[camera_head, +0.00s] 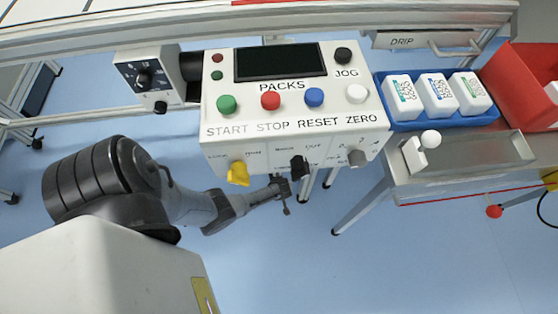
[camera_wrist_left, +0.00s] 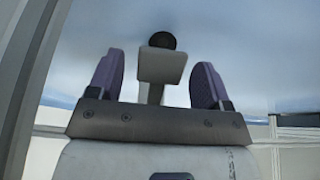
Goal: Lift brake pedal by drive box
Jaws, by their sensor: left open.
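My left gripper (camera_head: 284,193) reaches in from the left, its tip below the lower edge of the control panel in the head view. In the wrist view my left gripper (camera_wrist_left: 160,64) is open, with one dark purple finger on each side. A pale grey block on a narrow stem (camera_wrist_left: 161,68) shows between the fingers, with visible gaps on both sides; it may be the brake pedal, but I cannot be sure. A black round part (camera_wrist_left: 162,40) shows just beyond it. A grey box with a black dial (camera_head: 150,78), possibly the drive box, is left of the panel.
The control panel (camera_head: 290,130) with coloured buttons fills the middle above my gripper. A blue tray (camera_head: 408,122) with white bottles, a metal tray (camera_head: 470,165) and a red bin (camera_head: 515,85) are at the right. A red ball knob (camera_head: 494,211) sticks out there. The blue floor below is clear.

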